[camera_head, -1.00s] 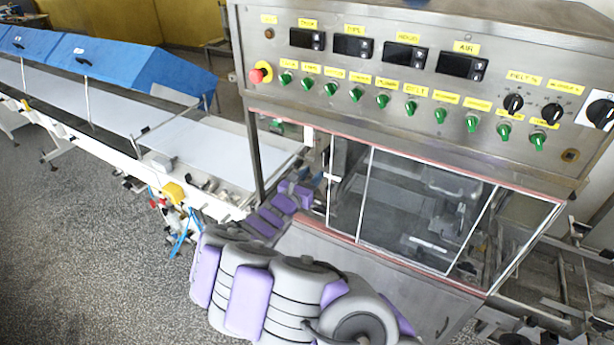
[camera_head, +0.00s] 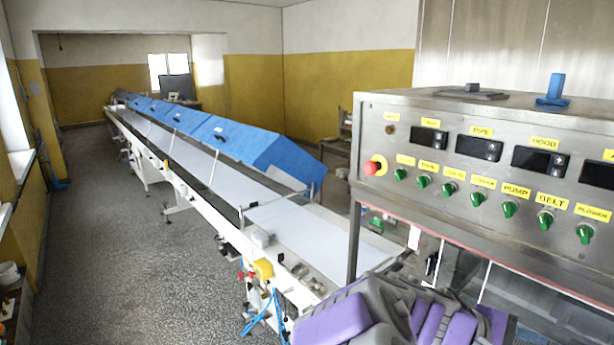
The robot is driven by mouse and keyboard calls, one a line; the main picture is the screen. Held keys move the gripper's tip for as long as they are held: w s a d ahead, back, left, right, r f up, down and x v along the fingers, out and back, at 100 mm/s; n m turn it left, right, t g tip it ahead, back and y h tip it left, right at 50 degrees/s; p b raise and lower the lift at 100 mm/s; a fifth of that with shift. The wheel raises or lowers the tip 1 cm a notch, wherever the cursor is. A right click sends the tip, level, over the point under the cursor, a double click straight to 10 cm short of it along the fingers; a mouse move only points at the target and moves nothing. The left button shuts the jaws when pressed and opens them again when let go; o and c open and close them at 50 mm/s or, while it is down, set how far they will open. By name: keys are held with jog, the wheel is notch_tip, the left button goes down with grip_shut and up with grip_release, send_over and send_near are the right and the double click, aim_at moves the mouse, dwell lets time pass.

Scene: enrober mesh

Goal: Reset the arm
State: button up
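My purple and grey arm shows at the bottom right of the head view, in front of the steel enrober machine (camera_head: 470,215). Only bulky arm links can be made out. My gripper cannot be picked out; it is hidden behind the links or out of the frame. No object is seen held.
The enrober's panel has a red stop button (camera_head: 374,166), green knobs and small displays. A long white conveyor (camera_head: 300,228) with blue covers (camera_head: 235,142) runs to the back left. Blue hoses (camera_head: 262,315) hang at its near end. Grey floor (camera_head: 130,235) lies clear on the left.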

jog(key=s+a+f+m+y+b, duration=0.1)
jog(key=s+a+f+y, duration=0.3)
jog(key=a, duration=0.5)
jog(key=s+a+f+m+y+b, duration=0.2)
jog(key=s+a+f+y, duration=0.3)
jog(key=s+a, duration=0.4)
jog(key=s+a+f+m+y+b, duration=0.2)
jog(key=s+a+f+y+b, duration=0.1)
jog(key=a, duration=0.6)
jog(key=shift+s+f+t+y, duration=0.3)
jog(key=shift+s+f+y, duration=0.5)
jog(key=shift+s+f, duration=0.75)
jog(key=shift+s+r, duration=0.25)
jog(key=shift+r, duration=0.05)
jog(key=shift+d, duration=0.3)
